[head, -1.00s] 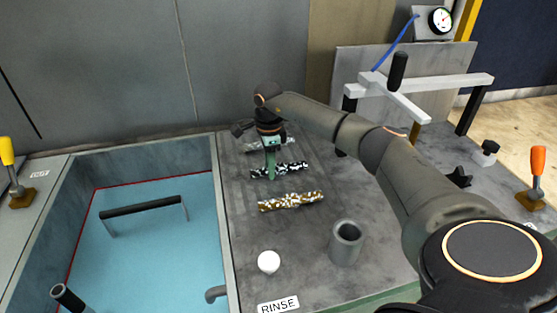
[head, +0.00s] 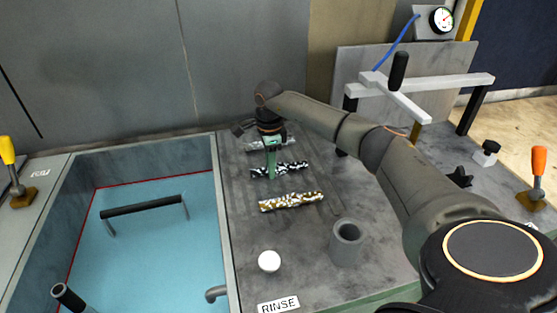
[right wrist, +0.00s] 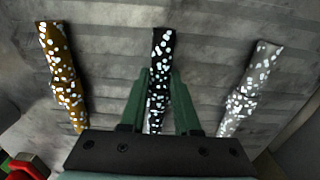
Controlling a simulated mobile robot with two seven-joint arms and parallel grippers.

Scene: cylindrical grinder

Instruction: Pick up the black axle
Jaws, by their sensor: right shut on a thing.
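The black axle (head: 293,167), speckled with white, lies across the grey worktop between two other axles. In the right wrist view the black axle (right wrist: 162,48) runs away from me between the fingers. My right gripper (head: 271,176) points down with its green fingers on either side of the axle's middle. In the right wrist view the right gripper (right wrist: 160,78) is shut on it. The axle appears still at the level of the worktop; I cannot tell any gap beneath it. My left gripper is not in view.
A brown speckled axle (head: 292,201) lies nearer, and a grey speckled axle (right wrist: 250,88) lies on the other side. A blue basin (head: 140,240) is at left. A grey cup (head: 346,243) and white ball (head: 269,261) stand nearer. A white clamp frame (head: 425,82) is at right.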

